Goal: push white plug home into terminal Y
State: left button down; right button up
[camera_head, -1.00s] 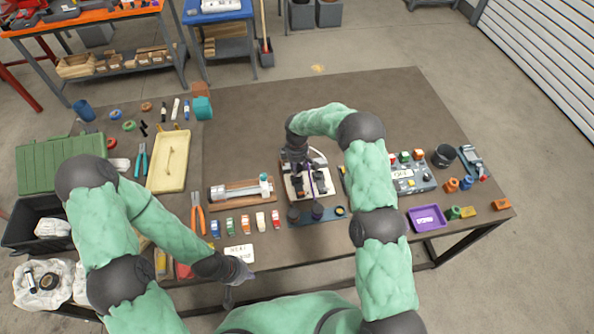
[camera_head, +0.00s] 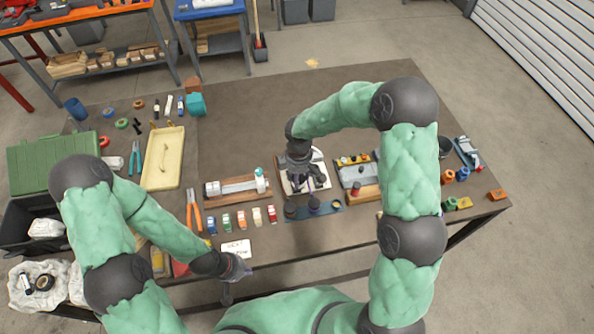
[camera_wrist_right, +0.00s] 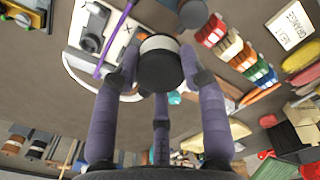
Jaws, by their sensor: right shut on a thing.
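In the right wrist view, my right gripper (camera_wrist_right: 160,80) is shut on a dark round plug with a white band (camera_wrist_right: 159,43), which I take as the white plug. The white terminal board (camera_wrist_right: 88,55) is beside it at upper left, with dark letter marks and a purple strip across it. I cannot tell which terminal is Y, or whether the plug touches one. In the head view, my right gripper (camera_head: 300,180) is over the white board (camera_head: 318,160) and hides much of it. My left gripper (camera_head: 232,284) is near the table's front edge, its fingers unclear.
A blue strip with dark round pieces (camera_head: 328,207) lies in front of the board. A wooden stand with a grey cylinder (camera_head: 236,188) is to its left, above a row of coloured blocks (camera_head: 242,220). A grey panel (camera_head: 356,175) is at right. The table's back middle is clear.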

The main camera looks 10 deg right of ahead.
jog(key=shift+s+r, duration=0.15)
jog(key=shift+s, duration=0.25)
jog(key=w+d+f+m+p, duration=0.1)
jog(key=w+d+f, duration=0.1)
jog(key=w+d, duration=0.35)
jog(key=w+d+f+p, duration=0.1)
jog(key=w+d+f, duration=0.15)
jog(key=w, duration=0.55)
jog(key=f+b, duration=0.1)
jog(key=d+f, duration=0.1)
jog(key=f, duration=0.1)
jog(key=f+b, duration=0.1)
jog(key=f, duration=0.1)
jog(key=shift+w+d+b, duration=0.3)
jog(key=shift+w, duration=0.05)
jog(key=shift+b, duration=0.5)
dwell(0.7)
jog(key=shift+f+b, duration=1.45)
jog(key=shift+f, duration=0.25)
dwell(0.9)
jog(key=o, duration=1.4)
jog(key=shift+s, duration=0.1)
jog(key=shift+c, duration=0.2)
